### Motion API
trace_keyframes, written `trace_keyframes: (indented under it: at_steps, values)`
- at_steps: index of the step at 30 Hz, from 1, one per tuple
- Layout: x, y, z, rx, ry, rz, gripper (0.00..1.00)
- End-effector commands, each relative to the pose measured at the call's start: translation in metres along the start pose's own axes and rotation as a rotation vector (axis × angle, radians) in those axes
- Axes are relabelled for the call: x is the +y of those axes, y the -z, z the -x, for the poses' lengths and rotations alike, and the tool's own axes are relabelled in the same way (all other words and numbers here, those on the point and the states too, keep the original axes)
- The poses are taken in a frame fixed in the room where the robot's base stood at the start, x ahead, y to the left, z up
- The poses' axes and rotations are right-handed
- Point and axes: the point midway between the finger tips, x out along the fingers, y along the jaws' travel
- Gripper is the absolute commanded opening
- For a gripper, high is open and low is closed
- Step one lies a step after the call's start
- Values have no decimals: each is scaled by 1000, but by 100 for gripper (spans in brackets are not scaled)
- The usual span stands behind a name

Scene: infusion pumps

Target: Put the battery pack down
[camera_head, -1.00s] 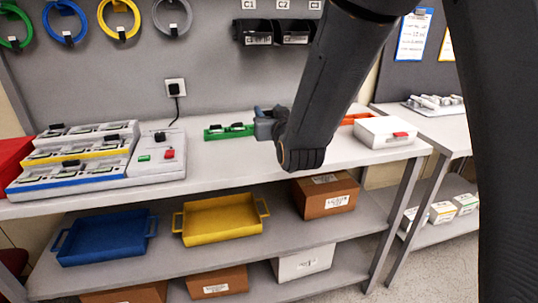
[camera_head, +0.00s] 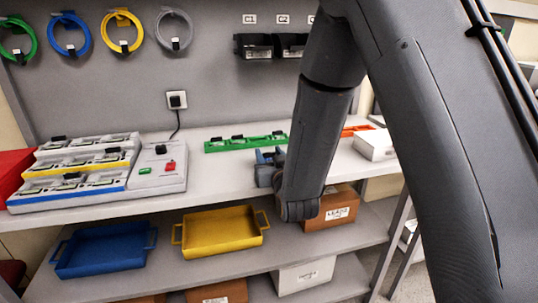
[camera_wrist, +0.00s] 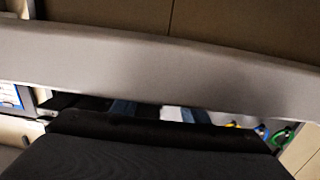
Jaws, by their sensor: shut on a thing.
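My gripper (camera_head: 264,160) is in front of the green rack, over the front part of the bench top, with its blue-grey fingers shut. The battery pack in it is hidden by the fingers and my arm, so I cannot make out its shape. In the wrist view the fingers (camera_wrist: 150,110) show only as small blue-grey pieces behind a dark edge. The green rack (camera_head: 246,145) lies on the bench top (camera_head: 215,172) and has several small black blocks along it.
A white box (camera_head: 374,145) and an orange item (camera_head: 357,130) are at the right. Yellow (camera_head: 222,232) and blue (camera_head: 105,252) trays lie on the shelf below.

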Motion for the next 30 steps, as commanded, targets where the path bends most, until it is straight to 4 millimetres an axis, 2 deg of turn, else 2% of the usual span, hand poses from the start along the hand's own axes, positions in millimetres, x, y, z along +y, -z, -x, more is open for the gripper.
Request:
trace_keyframes:
  at_steps: [5,6,9,21,26,30]
  values:
    - [0,-3,0,0,0,0,16]
    - [0,-4,0,0,0,0,42]
    - [0,-3,0,0,0,0,59]
    - [0,2,0,0,0,0,59]
    - [0,0,24,-1,0,0,59]
    - [0,0,55,-1,-1,0,59]
